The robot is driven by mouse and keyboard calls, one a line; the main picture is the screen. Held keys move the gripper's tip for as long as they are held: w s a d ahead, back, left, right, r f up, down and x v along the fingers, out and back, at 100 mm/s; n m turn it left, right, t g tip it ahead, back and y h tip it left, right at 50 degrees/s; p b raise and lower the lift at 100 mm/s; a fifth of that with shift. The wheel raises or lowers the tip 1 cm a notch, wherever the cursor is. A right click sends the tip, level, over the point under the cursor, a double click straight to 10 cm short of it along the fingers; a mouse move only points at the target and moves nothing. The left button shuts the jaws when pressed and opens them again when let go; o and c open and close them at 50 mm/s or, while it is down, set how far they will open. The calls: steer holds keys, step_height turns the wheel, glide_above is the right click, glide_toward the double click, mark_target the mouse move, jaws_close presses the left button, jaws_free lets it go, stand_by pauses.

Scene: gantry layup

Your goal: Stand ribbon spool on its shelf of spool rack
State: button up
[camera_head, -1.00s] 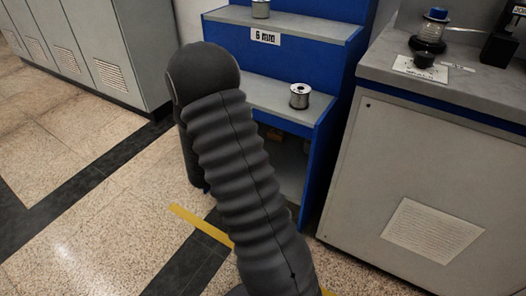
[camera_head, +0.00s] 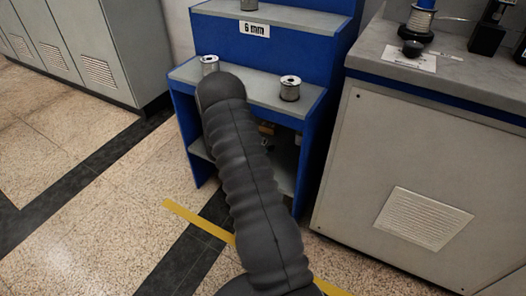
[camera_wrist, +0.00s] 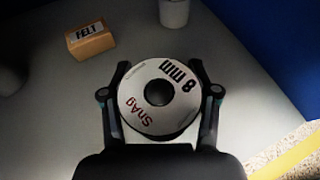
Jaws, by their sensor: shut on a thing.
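In the wrist view my gripper (camera_wrist: 160,68) is shut around a round spool (camera_wrist: 138,100), one finger at each side. Its pale face is towards the camera, printed "SnAg" and "8 mm", with a dark centre hole. A grey surface lies behind it; I cannot tell whether the spool touches it. In the head view the blue spool rack (camera_head: 290,42) has grey shelves, with a "6 mm" label (camera_head: 255,30) on the upper riser. My arm hides the gripper there, and I cannot tell which shelf is nearest the held spool.
A tan block marked FELT (camera_wrist: 92,42) and a pale cylinder (camera_wrist: 174,12) are beyond the held spool. A grey cabinet (camera_head: 400,170) stands right.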

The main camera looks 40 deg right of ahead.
steer(key=shift+f, duration=2.25)
steer(key=shift+f, duration=0.2)
steer(key=o, duration=1.1)
steer(key=shift+r, duration=0.1)
